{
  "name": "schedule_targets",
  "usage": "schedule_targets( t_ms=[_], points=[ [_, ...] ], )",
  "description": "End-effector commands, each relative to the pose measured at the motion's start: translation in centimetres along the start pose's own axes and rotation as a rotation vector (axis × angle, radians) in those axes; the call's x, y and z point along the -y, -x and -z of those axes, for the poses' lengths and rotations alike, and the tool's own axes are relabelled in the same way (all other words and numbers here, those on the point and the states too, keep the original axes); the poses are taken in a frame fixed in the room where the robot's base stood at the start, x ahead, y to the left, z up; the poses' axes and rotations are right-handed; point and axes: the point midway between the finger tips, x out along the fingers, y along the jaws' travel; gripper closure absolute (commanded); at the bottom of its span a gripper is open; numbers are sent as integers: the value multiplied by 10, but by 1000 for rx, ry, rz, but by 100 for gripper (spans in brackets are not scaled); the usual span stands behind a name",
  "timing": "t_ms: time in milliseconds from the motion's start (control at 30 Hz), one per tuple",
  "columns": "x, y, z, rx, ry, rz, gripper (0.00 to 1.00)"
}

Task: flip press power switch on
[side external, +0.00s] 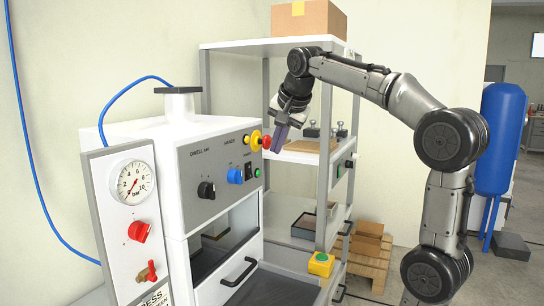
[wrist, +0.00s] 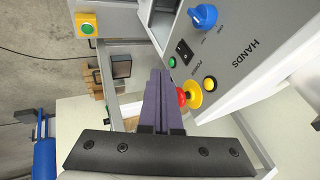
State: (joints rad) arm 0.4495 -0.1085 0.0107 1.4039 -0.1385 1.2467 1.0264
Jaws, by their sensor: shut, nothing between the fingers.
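The power switch (wrist: 184,51) is a black rocker on the grey control panel of the white press (wrist: 245,90), with "POWER" lettering beside it in the wrist view. In the side view the switch (side external: 248,172) is small, and its position cannot be told. It sits between a blue knob (side external: 235,175) and a green button (side external: 257,172). My gripper (side external: 280,145) is shut and empty, in front of the panel near the red emergency stop (side external: 267,142). In the wrist view its dark fingers (wrist: 158,78) point toward the panel's edge, apart from the switch.
The red stop on its yellow base (wrist: 196,95) is close beside my fingers. A black selector knob (side external: 206,190) is on the panel's left. A shelf rack (side external: 323,150) stands behind my gripper. A yellow box with a green button (side external: 321,264) is lower right.

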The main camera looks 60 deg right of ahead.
Motion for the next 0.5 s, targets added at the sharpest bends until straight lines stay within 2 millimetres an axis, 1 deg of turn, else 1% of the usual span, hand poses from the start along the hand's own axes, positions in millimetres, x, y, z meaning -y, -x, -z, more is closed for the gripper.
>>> schedule_targets(
  t_ms=[33, 133, 500],
  points=[
    [0, 5, 0, -1, 0, 2, 100],
    [0, 10, 0, 0, 0, 0, 100],
    [0, 11, 0, 0, 0, -1, 100]
  ],
)
